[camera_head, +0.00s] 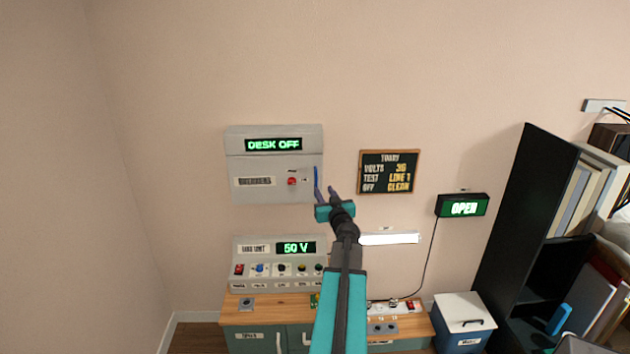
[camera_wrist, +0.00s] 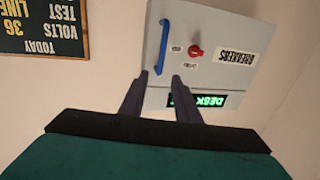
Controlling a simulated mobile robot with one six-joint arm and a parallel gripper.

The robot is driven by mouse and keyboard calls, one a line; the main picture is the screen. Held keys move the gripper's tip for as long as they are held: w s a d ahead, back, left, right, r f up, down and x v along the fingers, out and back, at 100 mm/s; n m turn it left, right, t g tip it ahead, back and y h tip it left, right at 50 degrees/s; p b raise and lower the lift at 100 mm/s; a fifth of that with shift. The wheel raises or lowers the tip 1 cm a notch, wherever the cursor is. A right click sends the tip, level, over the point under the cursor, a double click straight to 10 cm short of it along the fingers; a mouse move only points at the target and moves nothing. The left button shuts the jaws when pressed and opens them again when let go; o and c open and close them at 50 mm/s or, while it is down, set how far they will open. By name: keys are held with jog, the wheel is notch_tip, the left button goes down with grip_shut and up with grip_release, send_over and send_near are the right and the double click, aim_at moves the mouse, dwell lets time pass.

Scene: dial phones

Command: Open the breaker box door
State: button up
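The grey breaker box (camera_head: 245,168) hangs on the wall, with a green "DESK OFF" display on top. Its door (camera_head: 262,194) looks closed and carries a red knob (camera_head: 292,181) and a label. A blue upright handle (camera_head: 316,174) sits at the door's right edge. The wrist view shows the box upside down, with the handle (camera_wrist: 162,45) at left and the red knob (camera_wrist: 195,51) beside it. My gripper (camera_head: 325,190) is near the handle's lower end in the head view. In the wrist view its fingers (camera_wrist: 160,82) are apart and empty, the handle just beyond their tips; contact is unclear.
A control unit with a "50 V" display (camera_head: 295,248) stands below the box on a wooden-topped desk (camera_head: 262,317). A chalkboard (camera_head: 389,172) hangs right of the box. An "OPEN" sign (camera_head: 463,206) and black shelf (camera_head: 525,200) are farther right. Wall left of the box is bare.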

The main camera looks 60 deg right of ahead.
jog(key=shift+p+x, duration=0.7)
jog(key=shift+x, duration=5.05)
